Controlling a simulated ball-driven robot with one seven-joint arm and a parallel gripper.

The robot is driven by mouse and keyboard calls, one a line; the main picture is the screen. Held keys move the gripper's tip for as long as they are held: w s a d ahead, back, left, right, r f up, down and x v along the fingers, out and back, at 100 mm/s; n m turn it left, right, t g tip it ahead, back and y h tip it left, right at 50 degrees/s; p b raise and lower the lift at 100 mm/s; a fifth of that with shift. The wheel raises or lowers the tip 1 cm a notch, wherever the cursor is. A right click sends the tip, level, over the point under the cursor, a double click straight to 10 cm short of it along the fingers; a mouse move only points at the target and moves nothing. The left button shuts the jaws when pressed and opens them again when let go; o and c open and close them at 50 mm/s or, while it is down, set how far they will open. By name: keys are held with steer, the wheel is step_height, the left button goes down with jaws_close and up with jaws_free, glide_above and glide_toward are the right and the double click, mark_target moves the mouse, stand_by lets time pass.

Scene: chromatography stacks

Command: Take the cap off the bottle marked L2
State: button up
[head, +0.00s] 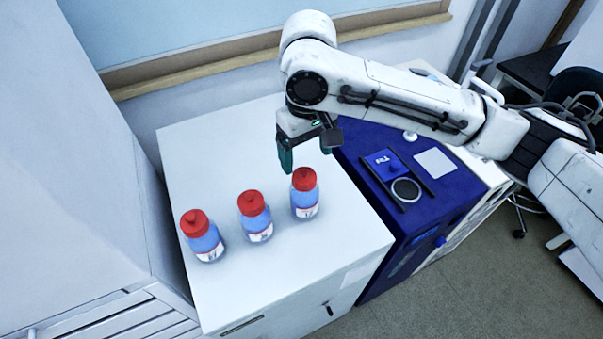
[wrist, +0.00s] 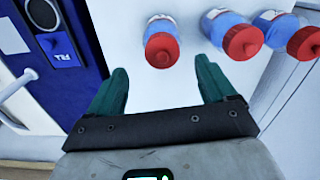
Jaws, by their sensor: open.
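Three blue bottles with red caps stand upright in a row on the white cabinet top: a left bottle (head: 208,243), a middle bottle (head: 258,225) and a right bottle (head: 306,201). Each has a white label, but the marks are too small to read, so I cannot tell which is L2. All caps are on. My gripper (head: 306,156) is open and empty, pointing down above and behind the right bottle. In the wrist view, the right bottle's cap (wrist: 161,50) lies just beyond the gap between my fingertips (wrist: 160,68), apart from them.
The white cabinet top (head: 220,150) is clear behind the bottles. A blue cabinet (head: 440,207) adjoins on the right, with a blue device with a round dial (head: 405,190) and a pale square plate (head: 436,163) on it. A wall (head: 230,40) rises behind.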

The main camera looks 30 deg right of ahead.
mark_target(306, 172)
steer(key=shift+a+f+p, duration=0.1)
steer(key=shift+f+p, duration=0.55)
steer(key=shift+f, duration=2.7)
steer(key=shift+c, duration=0.3)
steer(key=c, duration=1)
